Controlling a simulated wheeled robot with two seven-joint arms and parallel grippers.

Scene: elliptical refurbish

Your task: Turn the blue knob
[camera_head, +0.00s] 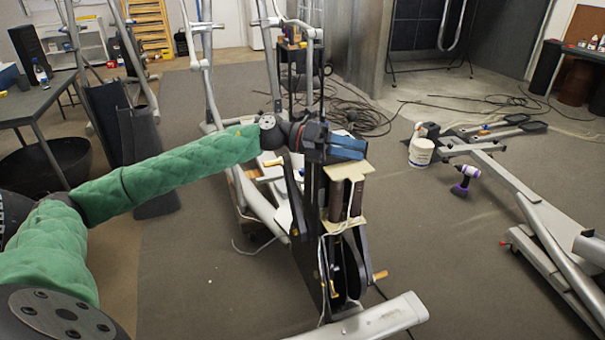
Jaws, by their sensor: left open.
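My left arm, in a green padded sleeve, reaches from the left to the upper part of the elliptical machine (345,262) in the middle of the head view. My left gripper (345,148) is open above the machine's upright, by its top. Blue parts show at the gripper's end. I cannot make out a blue knob separate from them; the gripper may hide it. Whether the gripper touches the machine is unclear. My right gripper is not in view.
The machine's housing is open, with tan boards (352,172) and loose cables. Another machine frame (540,215) lies at the right. A dark table (35,102) stands at the left.

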